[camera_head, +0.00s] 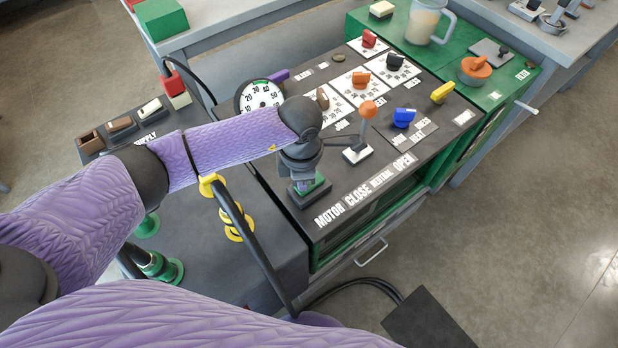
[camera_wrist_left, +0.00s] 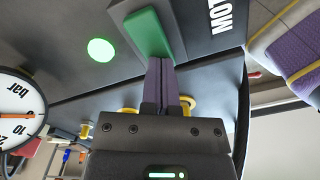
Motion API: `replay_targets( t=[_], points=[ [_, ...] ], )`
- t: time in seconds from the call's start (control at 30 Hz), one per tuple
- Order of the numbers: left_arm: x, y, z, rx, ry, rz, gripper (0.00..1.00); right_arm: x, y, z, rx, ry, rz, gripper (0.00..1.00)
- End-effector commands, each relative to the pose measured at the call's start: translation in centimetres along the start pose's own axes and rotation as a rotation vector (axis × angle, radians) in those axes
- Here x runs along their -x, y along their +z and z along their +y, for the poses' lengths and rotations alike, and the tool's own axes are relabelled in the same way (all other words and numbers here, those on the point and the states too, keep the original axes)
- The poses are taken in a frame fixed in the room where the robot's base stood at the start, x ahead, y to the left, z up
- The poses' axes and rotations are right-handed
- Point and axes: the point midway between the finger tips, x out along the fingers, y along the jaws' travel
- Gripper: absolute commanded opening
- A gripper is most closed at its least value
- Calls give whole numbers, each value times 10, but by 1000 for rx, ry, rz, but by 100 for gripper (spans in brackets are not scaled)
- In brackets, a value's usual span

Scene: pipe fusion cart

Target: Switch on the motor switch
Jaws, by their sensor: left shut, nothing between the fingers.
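The motor switch (camera_head: 323,188) is a green rocker in a dark housing, behind the MOTOR label at the panel's front left corner. My left gripper (camera_head: 303,184) is over it and hides much of it. In the left wrist view the green rocker (camera_wrist_left: 146,30) stands tilted in its housing. The shut fingers of my left gripper (camera_wrist_left: 160,62) reach the rocker's near end with nothing between them; they look to be touching it or very close. A round green lamp (camera_wrist_left: 101,50) glows beside the switch. My right gripper is not in view.
An orange-knobbed lever (camera_head: 367,110) stands just right of my left gripper. A round gauge (camera_head: 260,94) is behind my wrist. A blue knob (camera_head: 403,117) and a yellow knob (camera_head: 442,92) sit farther right. A drawer handle (camera_head: 371,251) juts from the cart's front.

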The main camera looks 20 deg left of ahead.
Motion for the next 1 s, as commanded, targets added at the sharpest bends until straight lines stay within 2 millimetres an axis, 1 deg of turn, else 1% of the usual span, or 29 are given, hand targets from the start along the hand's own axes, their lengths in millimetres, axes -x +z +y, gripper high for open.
replay_targets(
  t=[0.17,0.7,0.8,1.0],
  points=[
    [2,0,0,0,1,-1,0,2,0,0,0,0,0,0],
    [63,0,0,0,2,-2,0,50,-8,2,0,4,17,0],
    [71,0,0,0,2,-1,0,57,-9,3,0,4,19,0],
    [69,0,0,0,0,-1,0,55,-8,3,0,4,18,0]
  ],
)
